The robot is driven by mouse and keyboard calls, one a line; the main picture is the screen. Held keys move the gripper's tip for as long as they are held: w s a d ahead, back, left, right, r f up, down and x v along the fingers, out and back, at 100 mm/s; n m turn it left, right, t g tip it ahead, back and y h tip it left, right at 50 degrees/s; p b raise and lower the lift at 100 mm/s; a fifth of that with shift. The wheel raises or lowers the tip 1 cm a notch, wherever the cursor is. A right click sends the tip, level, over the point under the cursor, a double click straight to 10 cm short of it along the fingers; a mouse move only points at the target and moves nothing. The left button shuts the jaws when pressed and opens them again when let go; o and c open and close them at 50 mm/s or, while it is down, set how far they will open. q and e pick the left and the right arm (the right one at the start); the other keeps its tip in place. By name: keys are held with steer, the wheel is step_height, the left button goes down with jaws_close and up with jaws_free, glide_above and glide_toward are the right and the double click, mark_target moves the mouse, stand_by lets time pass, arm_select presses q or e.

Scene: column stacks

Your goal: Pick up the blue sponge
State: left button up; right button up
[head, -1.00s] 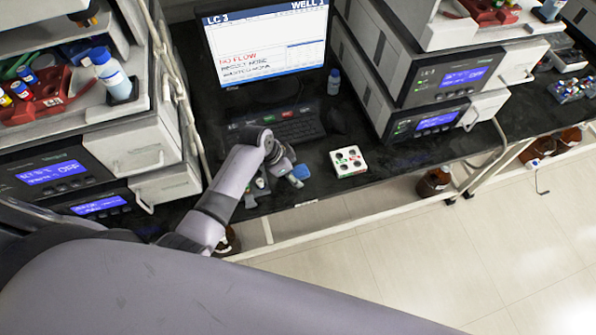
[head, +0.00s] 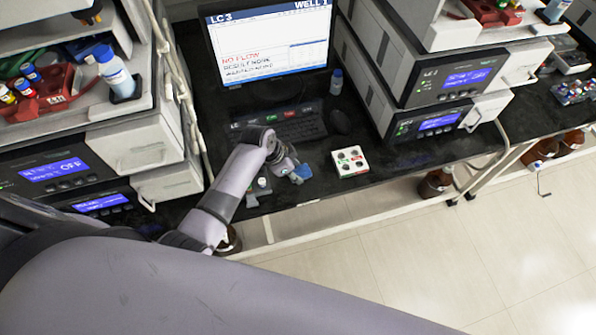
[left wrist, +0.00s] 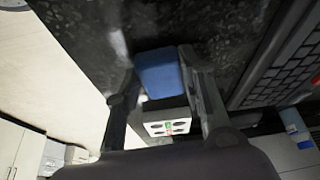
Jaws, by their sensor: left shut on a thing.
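The blue sponge (head: 303,171) is by the front edge of the black bench, at the end of my left gripper (head: 293,174). In the left wrist view the sponge (left wrist: 159,73) sits between the two fingers of my left gripper (left wrist: 160,75), which are shut on it. I cannot tell whether it touches the bench top. My right gripper is not in view.
A white holder with round dark wells (head: 350,161) stands just right of the sponge. A keyboard (head: 285,125) and a monitor (head: 268,45) are behind. Instrument stacks stand on both sides (head: 440,80). A small bottle (head: 336,82) stands by the monitor.

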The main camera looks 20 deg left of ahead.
arm_select(q)
step_height(320, 180, up, 20)
steer(key=b, duration=0.1)
steer(key=shift+b, duration=0.35)
steer(key=o, duration=0.3)
steer(key=c, duration=0.5)
